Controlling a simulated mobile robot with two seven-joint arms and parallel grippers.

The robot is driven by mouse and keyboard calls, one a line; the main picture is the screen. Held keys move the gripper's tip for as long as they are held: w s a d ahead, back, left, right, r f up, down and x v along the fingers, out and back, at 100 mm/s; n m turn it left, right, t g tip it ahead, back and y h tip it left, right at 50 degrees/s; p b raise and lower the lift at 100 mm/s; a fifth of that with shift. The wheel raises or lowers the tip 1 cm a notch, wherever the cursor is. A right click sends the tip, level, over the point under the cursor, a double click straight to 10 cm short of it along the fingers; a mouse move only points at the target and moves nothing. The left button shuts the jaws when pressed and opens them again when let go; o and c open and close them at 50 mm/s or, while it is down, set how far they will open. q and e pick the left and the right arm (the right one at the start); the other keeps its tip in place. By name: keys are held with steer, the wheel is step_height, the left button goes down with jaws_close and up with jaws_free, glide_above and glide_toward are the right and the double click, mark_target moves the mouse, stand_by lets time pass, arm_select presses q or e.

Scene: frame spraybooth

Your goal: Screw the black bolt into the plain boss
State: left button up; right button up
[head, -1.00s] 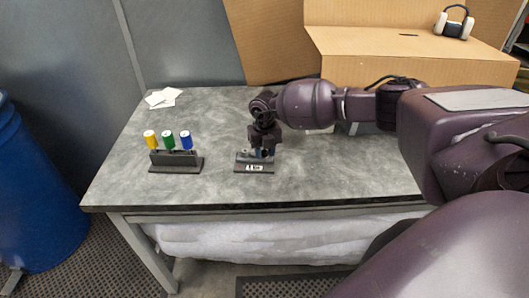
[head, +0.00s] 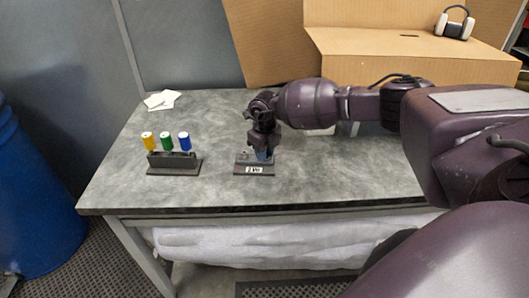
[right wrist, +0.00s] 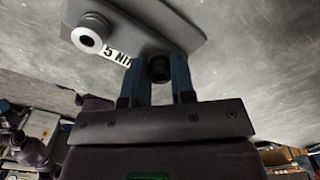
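A dark fixture plate (head: 241,170) with a white torque label (head: 255,170) lies on the table, and the plate also shows in the right wrist view (right wrist: 140,30). A boss with a white ring (right wrist: 87,36) stands at the plate's left there. My right gripper (head: 263,156) points down over the right part of the plate. The plain boss under the bolt is hidden, so I cannot tell how deep the bolt sits. My left gripper is not in view.
A dark rack (head: 174,166) with yellow, green and blue capped tools stands left of the fixture. White papers (head: 161,100) lie at the back left. Cardboard (head: 410,62) stands behind the table. The table's front middle is clear.

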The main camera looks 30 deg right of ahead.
steer(key=c, duration=0.3)
steer(key=shift+r+m+p, duration=0.15)
steer(key=shift+m+p, duration=0.55)
steer(key=shift+m, duration=0.2)
steer(key=shift+c, duration=0.2)
steer(key=shift+m+p, duration=0.7)
steer(key=shift+m, duration=0.5)
steer(key=o, duration=0.9)
steer(key=shift+f, duration=0.2)
